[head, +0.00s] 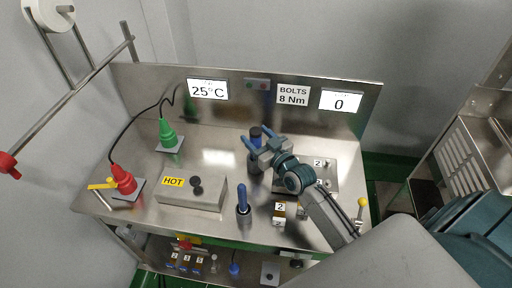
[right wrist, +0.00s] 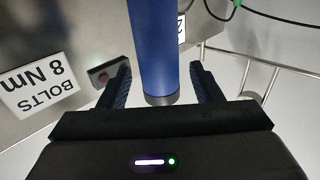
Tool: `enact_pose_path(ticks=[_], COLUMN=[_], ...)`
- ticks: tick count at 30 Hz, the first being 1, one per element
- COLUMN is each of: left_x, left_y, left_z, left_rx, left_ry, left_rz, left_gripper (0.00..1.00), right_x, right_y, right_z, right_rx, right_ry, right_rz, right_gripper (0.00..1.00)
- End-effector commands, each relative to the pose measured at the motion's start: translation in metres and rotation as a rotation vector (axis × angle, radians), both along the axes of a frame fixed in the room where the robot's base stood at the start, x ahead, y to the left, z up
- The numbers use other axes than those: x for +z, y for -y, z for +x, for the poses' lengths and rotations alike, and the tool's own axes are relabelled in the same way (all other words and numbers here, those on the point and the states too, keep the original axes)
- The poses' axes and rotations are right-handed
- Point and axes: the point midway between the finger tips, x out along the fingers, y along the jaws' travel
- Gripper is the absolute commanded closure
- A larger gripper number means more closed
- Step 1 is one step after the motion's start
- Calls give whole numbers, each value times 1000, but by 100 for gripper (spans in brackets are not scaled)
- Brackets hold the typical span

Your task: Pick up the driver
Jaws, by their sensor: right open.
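A thick blue cylinder with a dark top, which looks like the driver (head: 255,132), stands upright on the steel bench near the back panel. In the right wrist view the blue driver (right wrist: 155,45) rises between my right gripper's two fingers, its grey end close to the palm. My right gripper (head: 258,141) is open around it, and it also shows in the right wrist view (right wrist: 162,85). A gap shows on each side between finger and cylinder. The driver's lower part is partly hidden by the gripper in the head view. My left gripper is not in view.
A slim blue-handled tool (head: 242,199) stands at the bench's front. A grey HOT box (head: 190,195), a red cone-shaped tool (head: 122,180) and a green one (head: 168,134) are to the left. A plate with numbered labels (head: 328,172) lies right, partly behind my arm. A yellow-knobbed lever (head: 362,203) is at right.

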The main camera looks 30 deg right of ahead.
Motion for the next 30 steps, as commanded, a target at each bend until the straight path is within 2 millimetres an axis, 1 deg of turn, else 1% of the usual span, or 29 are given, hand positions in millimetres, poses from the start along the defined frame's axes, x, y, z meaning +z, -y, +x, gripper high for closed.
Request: enact_pose_path(ticks=[1,5,8,13,14,15,17,18,20,21,22,28,30], left_x=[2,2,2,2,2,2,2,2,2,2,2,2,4], left_y=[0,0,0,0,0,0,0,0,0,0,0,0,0], left_z=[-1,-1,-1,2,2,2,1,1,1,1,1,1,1], left_rx=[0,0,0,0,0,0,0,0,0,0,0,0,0], left_ry=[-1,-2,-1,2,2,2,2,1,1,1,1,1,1], left_rz=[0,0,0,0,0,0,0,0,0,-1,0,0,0], left_gripper=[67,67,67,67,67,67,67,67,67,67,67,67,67], right_x=[3,1,0,0,0,0,0,0,0,0,0,2,6], right_y=[-1,-3,-4,-4,-4,-4,-4,-4,-4,-4,-4,-4,-4], right_z=[8,22,25,25,25,25,25,25,25,25,25,25,25], right_rx=[-1,0,0,0,0,0,0,0,0,0,0,0,1], right_ry=[1,0,-1,-1,-1,-1,-1,-1,-1,-1,-1,1,2], right_rz=[2,1,0,-1,-1,-1,-1,-1,-1,-1,-1,-1,-2], right_gripper=[41,41,41,41,43,51,63,71,82,90,94,94,94])
